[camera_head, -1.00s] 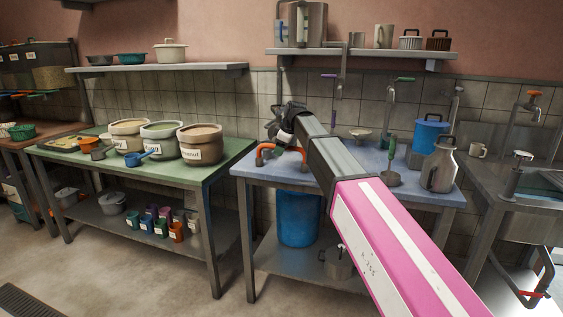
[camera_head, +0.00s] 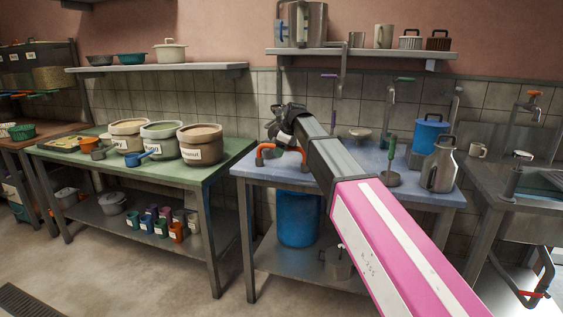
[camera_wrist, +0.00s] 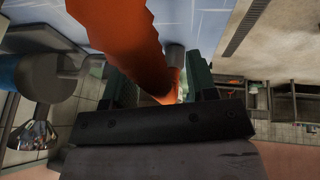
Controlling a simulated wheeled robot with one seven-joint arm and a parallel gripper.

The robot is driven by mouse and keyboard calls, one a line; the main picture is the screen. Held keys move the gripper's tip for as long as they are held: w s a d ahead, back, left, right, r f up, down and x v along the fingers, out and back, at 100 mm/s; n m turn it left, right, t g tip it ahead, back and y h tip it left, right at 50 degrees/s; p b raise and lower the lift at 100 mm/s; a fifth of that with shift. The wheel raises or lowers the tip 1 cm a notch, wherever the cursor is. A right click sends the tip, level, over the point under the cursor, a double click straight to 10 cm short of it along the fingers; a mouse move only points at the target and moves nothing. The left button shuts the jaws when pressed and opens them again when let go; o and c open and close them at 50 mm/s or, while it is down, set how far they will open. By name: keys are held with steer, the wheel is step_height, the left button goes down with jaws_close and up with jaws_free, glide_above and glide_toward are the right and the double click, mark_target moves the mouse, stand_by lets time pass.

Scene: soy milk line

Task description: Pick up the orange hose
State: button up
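The orange hose (camera_head: 292,151) is an arched tube with dark grey ends, standing on the blue-topped table in the head view. My gripper (camera_head: 273,127) is just above and behind it near the table's left end, partly hidden by my arm. In the wrist view the orange hose (camera_wrist: 118,38) looms large from the top, close to the camera, and runs down toward the space between the two dark green fingers of my gripper (camera_wrist: 160,84). The fingers are apart, and I see no grip on the hose. Whether they touch it is unclear.
The blue-topped table (camera_head: 262,171) also holds a blue container (camera_head: 428,137), a metal jug (camera_head: 440,167) and a green-handled tool (camera_head: 392,160) on the right. A shelf (camera_head: 365,54) hangs above.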

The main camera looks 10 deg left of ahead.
jaws_close()
steer(key=shift+r, duration=0.15)
